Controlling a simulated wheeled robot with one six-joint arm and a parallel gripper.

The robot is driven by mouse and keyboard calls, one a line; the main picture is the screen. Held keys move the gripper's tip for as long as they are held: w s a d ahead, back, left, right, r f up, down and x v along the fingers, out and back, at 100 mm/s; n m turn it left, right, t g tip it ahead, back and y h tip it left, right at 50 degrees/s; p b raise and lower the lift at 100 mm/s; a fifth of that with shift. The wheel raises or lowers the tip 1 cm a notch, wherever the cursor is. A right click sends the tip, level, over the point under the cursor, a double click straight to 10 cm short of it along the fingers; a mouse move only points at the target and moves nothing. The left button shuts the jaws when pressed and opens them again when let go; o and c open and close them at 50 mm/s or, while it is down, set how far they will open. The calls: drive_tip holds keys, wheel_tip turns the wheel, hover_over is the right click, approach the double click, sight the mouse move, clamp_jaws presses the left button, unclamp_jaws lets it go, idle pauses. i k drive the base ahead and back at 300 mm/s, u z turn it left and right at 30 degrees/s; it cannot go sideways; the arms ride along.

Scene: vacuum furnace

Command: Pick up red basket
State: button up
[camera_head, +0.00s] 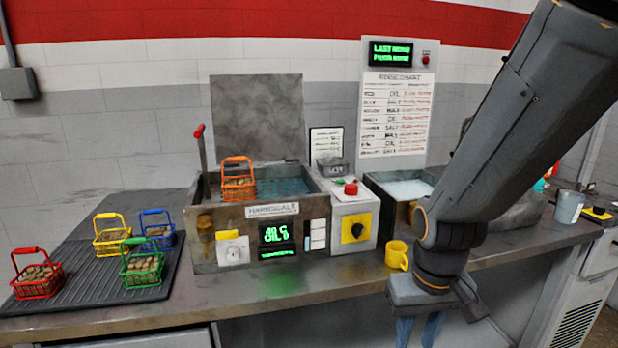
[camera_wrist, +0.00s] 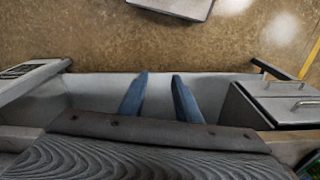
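The red basket (camera_head: 38,280) stands at the far left of the counter on a dark ribbed mat (camera_head: 100,293). It is upright, holds brown lumps, and has a red handle on top. My gripper (camera_head: 420,330) hangs at the lower right of the head view, in front of the counter edge and far from the basket. In the wrist view its two blue fingers (camera_wrist: 160,98) are apart with nothing between them. The red basket is not in the wrist view.
Green (camera_head: 142,268), yellow (camera_head: 112,238) and blue (camera_head: 158,230) baskets stand near the red one. An orange basket (camera_head: 238,182) sits at the open tank (camera_head: 195,245). A yellow mug (camera_head: 397,255) stands near my arm. Counter front, left of the mug, is clear.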

sight(37, 281)
drive_tip(key=u, duration=2.3)
drive_tip(key=i, duration=1.55)
drive_tip(key=z, duration=0.1)
